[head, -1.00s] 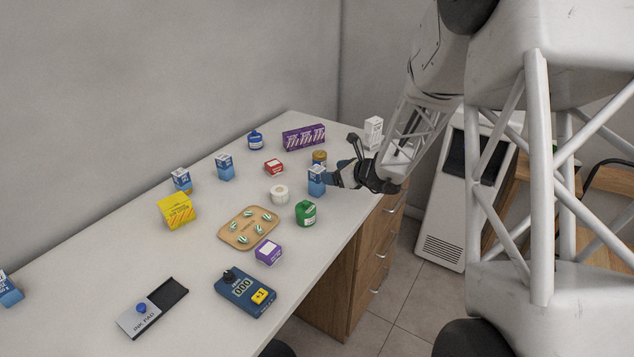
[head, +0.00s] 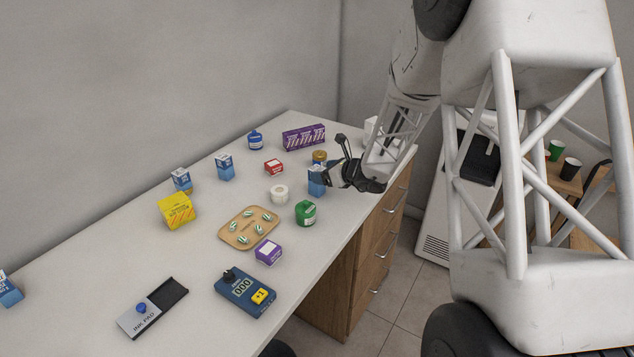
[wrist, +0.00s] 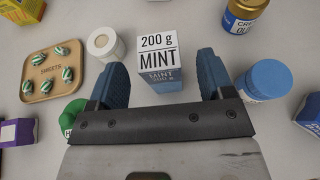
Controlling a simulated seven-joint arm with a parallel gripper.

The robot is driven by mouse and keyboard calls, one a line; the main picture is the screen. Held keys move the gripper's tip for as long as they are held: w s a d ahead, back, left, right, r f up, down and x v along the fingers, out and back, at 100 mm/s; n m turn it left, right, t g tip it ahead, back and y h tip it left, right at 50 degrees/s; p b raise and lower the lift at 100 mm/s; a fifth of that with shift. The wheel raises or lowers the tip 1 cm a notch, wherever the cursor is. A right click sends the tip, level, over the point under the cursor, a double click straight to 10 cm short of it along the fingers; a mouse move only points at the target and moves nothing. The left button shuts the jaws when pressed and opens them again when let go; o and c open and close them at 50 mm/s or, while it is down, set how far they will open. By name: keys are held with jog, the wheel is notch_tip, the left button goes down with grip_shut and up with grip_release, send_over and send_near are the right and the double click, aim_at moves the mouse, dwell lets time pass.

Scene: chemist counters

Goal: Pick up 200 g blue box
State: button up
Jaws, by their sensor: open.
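A blue box with a white label reading "200 g MINT" (wrist: 158,50) stands between and just ahead of my two fingers in the wrist view. In the head view, a blue box (head: 316,183) stands beside my gripper (head: 334,166), partly covered by it. My gripper also shows in the wrist view (wrist: 162,75), its blue fingers spread wide. Gaps show between the box and both fingers, and nothing is held. Similar blue boxes stand farther left (head: 224,168) (head: 181,180) and at the left edge (head: 9,291); their labels are too small to read.
A white roll (wrist: 104,43) and a green container (wrist: 72,116) are left of the fingers; a blue-lidded jar (wrist: 268,78) is close right. A sweets tray (head: 233,238), yellow box (head: 177,210), red box (head: 274,167) and purple box (head: 303,137) share the counter (head: 110,265).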

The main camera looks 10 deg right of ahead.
aim_at(317, 168)
jog(key=shift+x, duration=1.7)
jog(key=shift+c, duration=0.4)
jog(key=c, duration=1)
jog(key=shift+c, duration=0.2)
jog(key=shift+r, duration=0.1)
jog(key=shift+r, duration=4.95)
